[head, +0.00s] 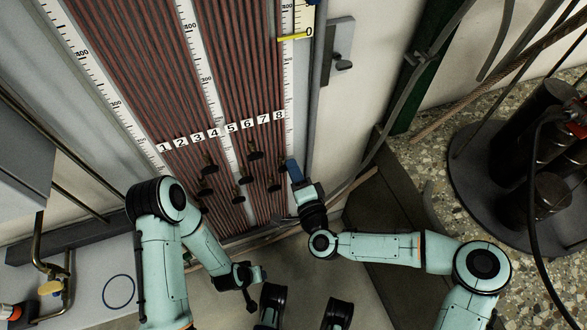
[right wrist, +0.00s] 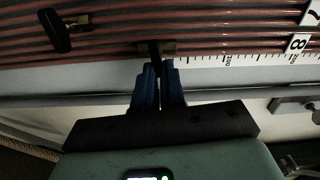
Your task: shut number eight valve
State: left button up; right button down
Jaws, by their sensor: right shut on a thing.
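The number eight valve (right wrist: 168,47) has a brass body and a dark handle. It sits on the outermost tube beside the ruler, in the right wrist view. My right gripper (right wrist: 157,64) has its blue fingers closed on this handle. In the head view the right gripper (head: 291,164) is at the right edge of the tube panel, below the "8" label (head: 279,115), and it hides most of the valve. The same label shows at the right of the wrist view (right wrist: 297,43). My left gripper (head: 258,274) is low in front of the panel, away from the valves; its jaw opening is unclear.
Several other valves with dark handles stand staggered on the tubes, such as one left of my right gripper (head: 274,185). One neighbouring valve (right wrist: 60,31) shows in the wrist view. A grey latch (head: 340,50) is on the frame at right. Dark cylinders (head: 540,140) stand far right.

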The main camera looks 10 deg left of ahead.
jog(key=shift+f+m, duration=0.25)
jog(key=shift+m, duration=0.95)
jog(key=shift+s+f, duration=0.1)
jog(key=shift+f, duration=0.15)
dwell(0.6)
jog(key=c, duration=1.2)
grip_release()
jog(key=shift+r, duration=0.15)
